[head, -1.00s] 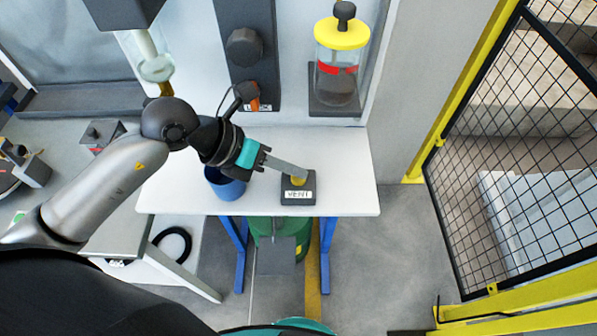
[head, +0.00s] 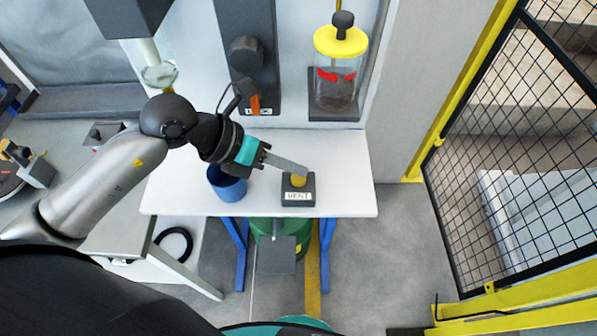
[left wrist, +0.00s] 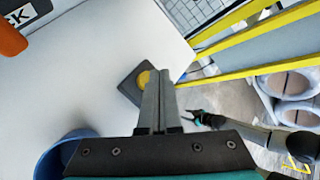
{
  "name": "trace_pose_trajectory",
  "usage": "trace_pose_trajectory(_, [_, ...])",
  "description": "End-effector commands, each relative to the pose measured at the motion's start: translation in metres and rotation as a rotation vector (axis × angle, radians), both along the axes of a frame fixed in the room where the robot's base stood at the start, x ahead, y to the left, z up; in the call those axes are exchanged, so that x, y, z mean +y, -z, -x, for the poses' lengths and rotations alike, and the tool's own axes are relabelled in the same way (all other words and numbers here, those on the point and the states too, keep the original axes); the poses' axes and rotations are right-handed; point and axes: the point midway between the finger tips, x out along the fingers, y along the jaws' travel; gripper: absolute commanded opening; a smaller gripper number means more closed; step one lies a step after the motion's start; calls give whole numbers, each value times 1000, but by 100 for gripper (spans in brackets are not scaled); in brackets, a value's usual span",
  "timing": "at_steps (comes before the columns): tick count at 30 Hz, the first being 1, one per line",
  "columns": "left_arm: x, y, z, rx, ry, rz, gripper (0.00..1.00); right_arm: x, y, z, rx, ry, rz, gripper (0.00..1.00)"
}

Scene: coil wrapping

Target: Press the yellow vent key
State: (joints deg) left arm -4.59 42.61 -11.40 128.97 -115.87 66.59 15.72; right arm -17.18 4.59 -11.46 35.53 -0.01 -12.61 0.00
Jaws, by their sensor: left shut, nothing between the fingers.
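The yellow vent key (head: 298,181) is a round button on a dark box (head: 298,197) with a white label, on the white table. My left gripper (head: 304,171) is shut and empty, its fingertips right at the key and partly covering it. In the left wrist view, the key (left wrist: 144,79) shows just left of the closed fingertips (left wrist: 160,76), which overlap the box. I cannot tell whether they touch the key. My right gripper (left wrist: 196,119) shows small in the left wrist view, beyond the table edge; its jaw state is unclear.
A blue cup (head: 228,184) stands on the white table (head: 345,180) below my left wrist. Behind are a dark panel with an orange lever (head: 254,104) and a yellow-topped glass jar (head: 340,60). The table right of the box is clear; a mesh fence (head: 510,150) stands farther right.

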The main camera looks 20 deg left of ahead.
Motion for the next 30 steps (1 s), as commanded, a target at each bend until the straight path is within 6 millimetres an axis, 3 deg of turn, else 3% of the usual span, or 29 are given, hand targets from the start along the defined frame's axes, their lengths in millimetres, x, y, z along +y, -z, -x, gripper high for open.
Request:
trace_pose_trajectory(7, [0, -7, 0, -1, 0, 0, 0, 0, -6, 0, 0, 0, 0, 50])
trace_pose_trajectory(20, [0, -49, 0, -2, 0, -1, 0, 0, -43, 0, 0, 0, 0, 50])
trace_pose_trajectory(30, [0, -50, 0, -1, -1, 0, 0, 0, -43, 0, 0, 0, 0, 50])
